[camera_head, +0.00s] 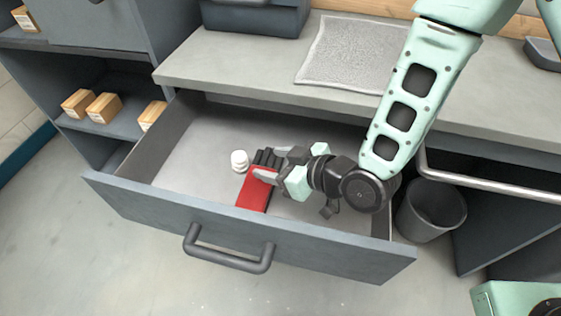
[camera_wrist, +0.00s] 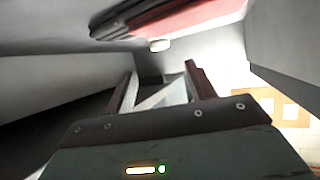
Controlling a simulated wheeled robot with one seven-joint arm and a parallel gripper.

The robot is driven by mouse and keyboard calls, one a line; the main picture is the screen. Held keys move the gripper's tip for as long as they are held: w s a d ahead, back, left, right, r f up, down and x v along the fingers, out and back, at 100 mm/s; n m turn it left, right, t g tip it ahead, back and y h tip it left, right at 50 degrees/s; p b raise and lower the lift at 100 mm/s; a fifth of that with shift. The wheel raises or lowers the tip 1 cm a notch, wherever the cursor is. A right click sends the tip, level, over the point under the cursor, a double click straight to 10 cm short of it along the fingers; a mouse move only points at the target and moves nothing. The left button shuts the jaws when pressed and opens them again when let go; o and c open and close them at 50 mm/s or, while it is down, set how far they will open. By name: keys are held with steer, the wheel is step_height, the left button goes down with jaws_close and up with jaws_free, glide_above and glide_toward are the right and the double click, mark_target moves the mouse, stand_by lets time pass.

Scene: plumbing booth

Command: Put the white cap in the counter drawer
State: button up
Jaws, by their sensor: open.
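The counter drawer (camera_head: 330,247) is pulled open, and its grey floor shows. The white cap (camera_head: 239,160), small and round, is inside the drawer left of my gripper. A small white piece that looks like the cap (camera_wrist: 160,45) shows beyond the fingers in the wrist view. My gripper (camera_head: 267,162) reaches into the drawer from the right, its fingers pointing left toward the cap. It is open, with nothing between the fingers (camera_wrist: 160,88), and a gap separates it from the cap.
A red item (camera_head: 253,190) and a black ribbed item (camera_head: 267,157) lie in the drawer close to my fingers. The drawer has raised walls and a front handle (camera_head: 229,262). A grey mat (camera_head: 345,50) lies on the counter (camera_head: 230,65). A bin (camera_head: 431,211) stands at right.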

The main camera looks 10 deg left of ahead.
steer(key=s+d+r+m+g+h, duration=0.2)
steer(key=s+d+r+h, duration=0.3)
steer(key=d, duration=0.5)
steer(key=s+d+r+m+g+h, duration=0.2)
steer(key=s+d+r+g+h, duration=0.2)
steer(key=s+d+r, duration=0.5)
steer(key=shift+s+d+m+h, duration=0.3)
steer(key=shift+s+d+h, duration=0.05)
steer(key=shift+h, duration=0.45)
steer(key=shift+r, duration=0.15)
